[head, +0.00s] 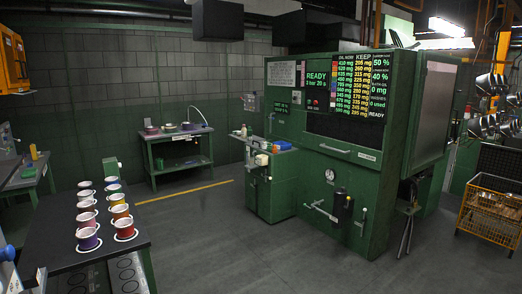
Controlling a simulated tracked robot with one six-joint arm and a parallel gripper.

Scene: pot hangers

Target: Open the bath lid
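A large green machine (384,200) stands right of centre with a lit board reading "READY" and columns of mg values. No part of it is clearly marked as a bath lid in this view. A dark panel (340,131) on its front is closed, with a pale horizontal bar (335,148) along its lower edge; I cannot tell whether this is the lid. A second pale handle (322,212) sits lower on the front, near a round gauge (330,175) and a black cylinder (343,206). My gripper is not identifiable in view.
A dark table (62,222) at front left bears several coloured pots on pale rings. A green side cabinet (271,185) adjoins the machine. A small workbench (180,153) stands at the back wall. A yellow wire cart (491,213) stands right. The grey floor (240,250) between is clear.

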